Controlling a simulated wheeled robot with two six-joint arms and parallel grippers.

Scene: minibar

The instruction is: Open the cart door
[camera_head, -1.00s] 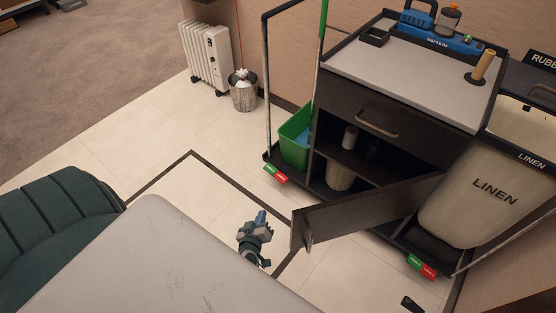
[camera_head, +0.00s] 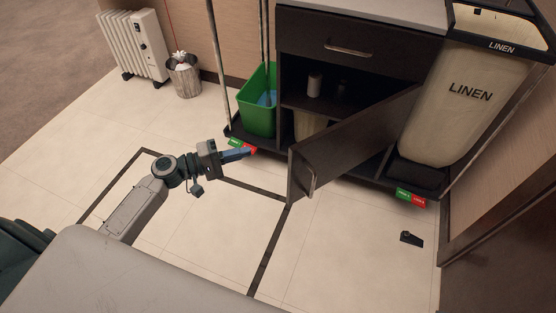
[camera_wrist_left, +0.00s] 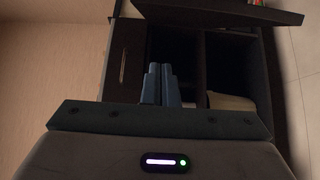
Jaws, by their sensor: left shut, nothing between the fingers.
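The dark cart door (camera_head: 352,143) stands swung outward, with its metal handle (camera_head: 311,184) near the free edge. The cart's lower compartment shows behind it, holding a white bottle (camera_head: 314,85) on the upper shelf and a beige item below. My left gripper (camera_head: 247,153) is shut and empty, left of the door and apart from it, pointing toward the cart's open side. In the left wrist view its blue fingers (camera_wrist_left: 160,84) are together in front of the open compartment, and the door (camera_wrist_left: 222,13) runs across the top. My right gripper is not in view.
A closed drawer (camera_head: 345,47) sits above the compartment. A green bin (camera_head: 257,108) stands at the cart's left and a linen bag (camera_head: 446,103) at its right. A small black object (camera_head: 411,239) lies on the floor at right.

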